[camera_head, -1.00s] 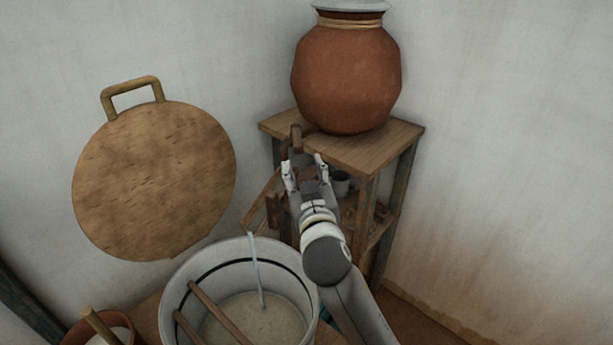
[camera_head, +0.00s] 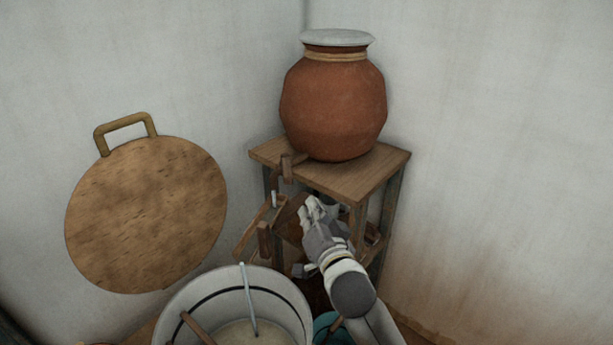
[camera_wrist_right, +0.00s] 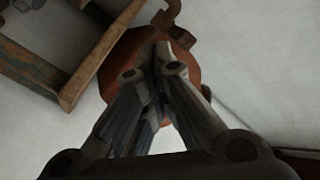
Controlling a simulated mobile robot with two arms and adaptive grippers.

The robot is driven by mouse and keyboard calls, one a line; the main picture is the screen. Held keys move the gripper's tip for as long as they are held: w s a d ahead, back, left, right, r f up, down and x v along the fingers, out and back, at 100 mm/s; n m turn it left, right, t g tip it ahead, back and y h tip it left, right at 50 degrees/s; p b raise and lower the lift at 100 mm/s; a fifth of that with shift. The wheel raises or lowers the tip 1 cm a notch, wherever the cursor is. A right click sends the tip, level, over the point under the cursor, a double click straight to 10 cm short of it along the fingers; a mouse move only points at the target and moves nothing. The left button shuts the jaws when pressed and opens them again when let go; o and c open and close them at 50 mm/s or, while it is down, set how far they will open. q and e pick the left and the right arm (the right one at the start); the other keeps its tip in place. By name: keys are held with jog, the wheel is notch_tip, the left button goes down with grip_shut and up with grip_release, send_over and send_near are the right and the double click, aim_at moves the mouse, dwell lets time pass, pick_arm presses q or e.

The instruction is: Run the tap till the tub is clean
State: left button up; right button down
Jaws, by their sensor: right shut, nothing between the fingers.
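The brown wooden tap (camera_head: 288,166) sticks out at the lower left of the big clay pot (camera_head: 333,105). A short pale streak below it looks like water falling onto a sloping wooden chute (camera_head: 252,228). A thin pale stream (camera_head: 248,300) drops from the chute's low end into the grey-white tub (camera_head: 182,300). The tub holds cloudy beige liquid, its lower part cut off by the frame. My right gripper (camera_head: 310,207) is shut and empty, below and right of the tap, apart from it. In the right wrist view its closed fingers (camera_wrist_right: 155,70) show before a reddish-brown round shape. My left gripper is out of view.
The pot stands on a wooden stand (camera_head: 362,178) in the wall corner. A round wooden lid (camera_head: 147,215) leans at the left wall. A brown stick (camera_head: 198,328) lies in the tub. A teal vessel (camera_head: 326,322) stands right of the tub.

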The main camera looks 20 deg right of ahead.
aim_at(287, 169)
jog(key=s+d+m+y+p, duration=0.1)
jog(key=d+m+p, duration=0.2)
jog(key=d+m, duration=0.65)
jog(key=w+a+r+m+p, duration=0.1)
jog(key=w+a+m+p, duration=0.1)
jog(key=w+a, duration=0.5)
jog(key=w, duration=0.3)
jog(key=shift+w+r+t, duration=0.2)
jog(key=shift+w+t, duration=0.1)
jog(key=shift+t, duration=0.1)
